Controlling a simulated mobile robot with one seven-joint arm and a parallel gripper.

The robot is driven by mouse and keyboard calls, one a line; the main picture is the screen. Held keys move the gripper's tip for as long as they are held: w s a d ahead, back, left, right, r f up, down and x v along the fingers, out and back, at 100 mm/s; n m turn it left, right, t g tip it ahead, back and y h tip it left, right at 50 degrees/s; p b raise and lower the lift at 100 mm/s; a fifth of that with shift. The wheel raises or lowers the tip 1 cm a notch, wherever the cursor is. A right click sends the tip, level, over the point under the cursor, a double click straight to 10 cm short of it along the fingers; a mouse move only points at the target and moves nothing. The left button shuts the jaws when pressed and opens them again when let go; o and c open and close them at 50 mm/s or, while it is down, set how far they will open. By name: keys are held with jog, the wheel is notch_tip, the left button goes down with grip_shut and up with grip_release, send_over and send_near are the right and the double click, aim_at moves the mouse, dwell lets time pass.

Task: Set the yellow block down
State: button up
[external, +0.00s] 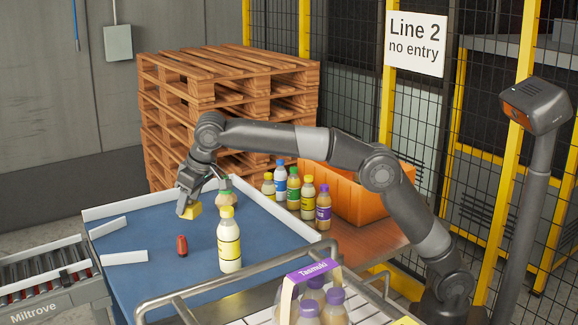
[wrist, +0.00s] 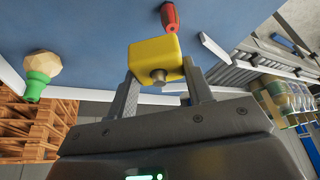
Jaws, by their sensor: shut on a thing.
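The yellow block (external: 190,211) is in my gripper (external: 188,205), above the far part of the blue table (external: 165,245). In the wrist view the yellow block (wrist: 155,57) sits between the two fingers of my gripper (wrist: 160,82), with a short round peg on its near face. The gripper is shut on it. I cannot tell exactly how high the block is above the blue surface.
White rails (external: 125,257) edge the left side. Several bottles stand by an orange crate (external: 365,195).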

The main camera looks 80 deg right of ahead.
jog(key=s+a+n, duration=0.2)
jog(key=s+a, duration=0.3)
jog(key=shift+y, duration=0.3)
jog(key=a+f, duration=0.2)
jog(key=a, duration=0.1)
jog(key=w+a+f, duration=0.1)
jog(key=a+f, duration=0.1)
jog(key=a, duration=0.2)
jog(key=a+f, duration=0.3)
jog(key=a, duration=0.1)
jog(key=shift+w, duration=0.4)
jog(key=shift+a+f, duration=0.1)
jog(key=shift+f, duration=1.95)
jog(key=shift+f, duration=0.2)
jog(key=o, duration=1)
